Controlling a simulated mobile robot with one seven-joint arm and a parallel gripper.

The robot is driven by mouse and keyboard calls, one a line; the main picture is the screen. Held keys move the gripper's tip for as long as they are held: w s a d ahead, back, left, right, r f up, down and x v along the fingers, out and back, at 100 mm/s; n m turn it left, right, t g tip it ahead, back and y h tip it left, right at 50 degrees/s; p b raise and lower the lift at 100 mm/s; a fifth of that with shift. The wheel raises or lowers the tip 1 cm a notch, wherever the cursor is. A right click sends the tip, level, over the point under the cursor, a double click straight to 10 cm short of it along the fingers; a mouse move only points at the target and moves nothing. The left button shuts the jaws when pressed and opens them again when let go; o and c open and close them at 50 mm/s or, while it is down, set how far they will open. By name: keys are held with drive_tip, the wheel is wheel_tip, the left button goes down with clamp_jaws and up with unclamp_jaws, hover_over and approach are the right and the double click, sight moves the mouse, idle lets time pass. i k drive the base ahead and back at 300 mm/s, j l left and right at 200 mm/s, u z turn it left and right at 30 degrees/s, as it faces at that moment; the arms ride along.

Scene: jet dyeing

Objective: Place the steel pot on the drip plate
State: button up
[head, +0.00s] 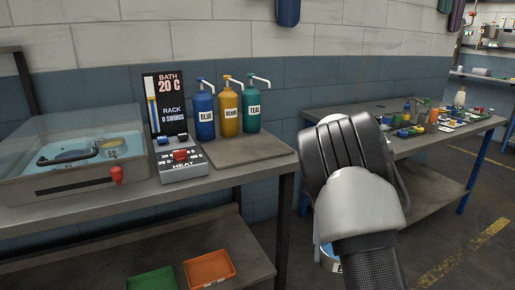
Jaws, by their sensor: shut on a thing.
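My gripper (345,160) is at the right of centre, in front of the gap between the two benches. Its back faces the camera and its fingertips are hidden. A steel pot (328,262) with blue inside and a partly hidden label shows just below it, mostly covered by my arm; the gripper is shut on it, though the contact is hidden. The likely drip plate (243,150) is a flat brown-grey plate at the right end of the left bench, in front of the dye pumps. Its front part is bare. My gripper is to its right, apart from it.
Blue (204,112), ochre (228,108) and teal (251,107) pump bottles stand at the plate's back. A heat control box (180,160) and a lidded bath (75,160) are left of it. The right bench (430,140) is cluttered. Green and orange trays (209,268) sit below.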

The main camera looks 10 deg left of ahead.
sight(217, 150)
drive_tip(key=j+z, duration=0.3)
drive_tip(key=i+j+z, duration=0.1)
drive_tip(key=j+z, duration=0.2)
drive_tip(key=j, duration=0.85)
drive_tip(key=i, duration=0.05)
